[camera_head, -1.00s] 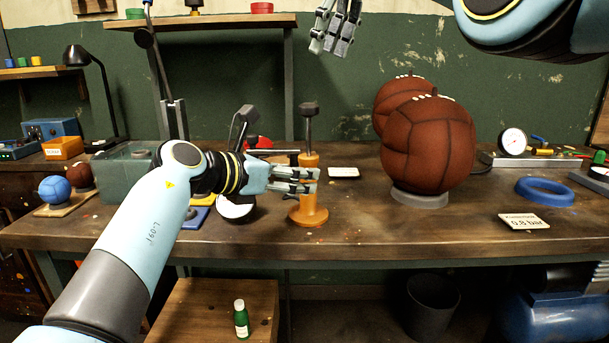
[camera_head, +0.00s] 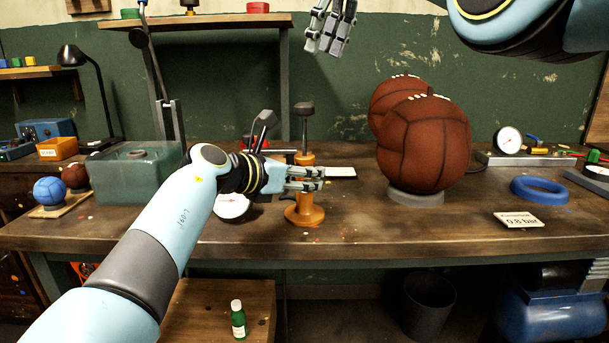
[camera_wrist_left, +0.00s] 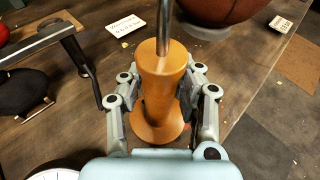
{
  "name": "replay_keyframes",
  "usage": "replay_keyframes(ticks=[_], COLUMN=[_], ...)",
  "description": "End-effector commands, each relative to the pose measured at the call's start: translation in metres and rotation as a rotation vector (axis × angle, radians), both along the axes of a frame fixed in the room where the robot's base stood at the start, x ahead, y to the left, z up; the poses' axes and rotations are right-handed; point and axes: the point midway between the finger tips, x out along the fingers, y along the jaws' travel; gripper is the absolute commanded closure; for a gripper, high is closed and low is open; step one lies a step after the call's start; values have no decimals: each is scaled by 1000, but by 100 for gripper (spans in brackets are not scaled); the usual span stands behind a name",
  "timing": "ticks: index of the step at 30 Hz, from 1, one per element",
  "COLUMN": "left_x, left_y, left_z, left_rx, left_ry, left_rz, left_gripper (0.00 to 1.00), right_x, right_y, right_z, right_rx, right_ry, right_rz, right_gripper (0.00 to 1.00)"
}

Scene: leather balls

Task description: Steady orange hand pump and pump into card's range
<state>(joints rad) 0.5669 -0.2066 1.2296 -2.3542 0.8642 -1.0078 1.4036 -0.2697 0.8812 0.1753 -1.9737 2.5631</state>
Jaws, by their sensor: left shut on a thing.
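The orange hand pump (camera_head: 304,208) stands upright on the workbench, its dark knob and metal rod (camera_head: 304,120) raised above the body. My left gripper (camera_head: 308,180) is shut around the pump's body; the left wrist view shows a finger on each side of the orange body (camera_wrist_left: 161,85). My right gripper (camera_head: 330,45) hangs in the air above and behind the pump, apart from it, fingers apart. The card (camera_head: 521,221) on the bench reads 0.8 bar. A round white dial (camera_head: 232,205) lies partly behind my left wrist. A brown leather ball (camera_head: 424,143) sits on a grey ring.
A second brown ball (camera_head: 392,100) is behind the first. A blue ring (camera_head: 539,190) and a small gauge (camera_head: 509,140) are at the right. A glass tank (camera_head: 135,170) stands left of my wrist. The bench front between pump and card is clear.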

Motion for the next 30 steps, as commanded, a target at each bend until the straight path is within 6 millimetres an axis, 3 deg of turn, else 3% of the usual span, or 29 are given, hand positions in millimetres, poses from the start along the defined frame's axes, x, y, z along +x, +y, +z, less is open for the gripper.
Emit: replay_keyframes(ticks=[1,4,30], left_x=[0,0,0], left_y=[0,0,1], left_z=[0,0,0], left_rx=[1,1,3], left_ry=[-1,-1,-2], left_rz=[1,1,1], left_gripper=[88,100,100], right_x=[0,0,0], right_y=[0,0,0], right_z=[0,0,0], right_rx=[0,0,0], right_ry=[0,0,0], right_rz=[0,0,0], right_gripper=[62,62,62])
